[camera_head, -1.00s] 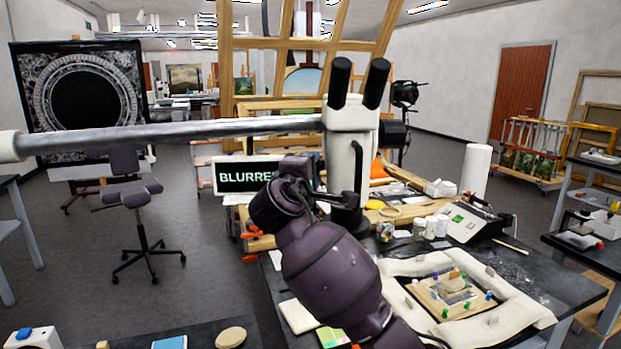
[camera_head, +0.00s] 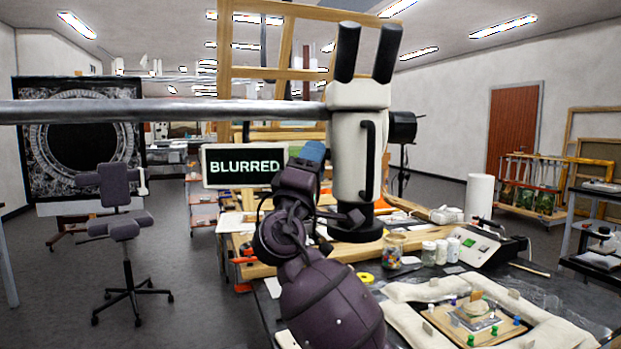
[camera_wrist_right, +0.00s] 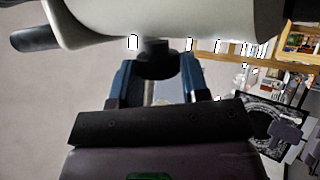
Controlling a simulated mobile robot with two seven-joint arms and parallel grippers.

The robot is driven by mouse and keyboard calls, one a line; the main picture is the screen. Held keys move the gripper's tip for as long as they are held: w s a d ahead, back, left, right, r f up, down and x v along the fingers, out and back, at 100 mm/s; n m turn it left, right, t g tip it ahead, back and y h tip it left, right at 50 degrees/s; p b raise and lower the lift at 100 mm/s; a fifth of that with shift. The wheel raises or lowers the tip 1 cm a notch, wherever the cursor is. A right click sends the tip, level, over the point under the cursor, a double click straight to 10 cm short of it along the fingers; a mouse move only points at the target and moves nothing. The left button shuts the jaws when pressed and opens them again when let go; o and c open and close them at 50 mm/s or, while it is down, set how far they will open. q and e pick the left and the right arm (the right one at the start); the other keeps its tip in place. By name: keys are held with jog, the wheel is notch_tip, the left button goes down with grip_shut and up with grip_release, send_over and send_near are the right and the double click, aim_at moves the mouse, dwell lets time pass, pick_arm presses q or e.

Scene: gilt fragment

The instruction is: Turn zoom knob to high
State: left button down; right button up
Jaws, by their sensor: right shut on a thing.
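The microscope (camera_head: 350,110) has a white body with two black eyepieces and hangs on a long metal bar. In the right wrist view a dark round knob (camera_wrist_right: 158,60) sticks out under its pale body (camera_wrist_right: 160,22). My right gripper (camera_wrist_right: 158,72) has its blue fingers on either side of this knob and is shut on it. In the head view my right gripper (camera_head: 313,152) is at the left side of the microscope body; the knob is hidden there. No marks on the knob can be read. My left gripper is not in view.
A screen (camera_head: 243,166) reading BLURRED stands left of my right arm. Jars (camera_head: 428,253) and a control box (camera_head: 480,246) stand on the bench right of the microscope. A framed fragment (camera_head: 475,318) lies among pale padded cushions in front. A chair (camera_head: 126,230) stands on open floor at left.

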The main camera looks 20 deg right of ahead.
jog(key=shift+w+f+m+h+b, duration=0.1)
jog(key=shift+f+m+h+b, duration=0.15)
jog(key=shift+h+b, duration=0.2)
jog(key=shift+r, duration=0.25)
jog(key=shift+m, duration=0.25)
jog(key=o, duration=0.9)
jog(key=b+v, duration=0.1)
jog(key=v, duration=1)
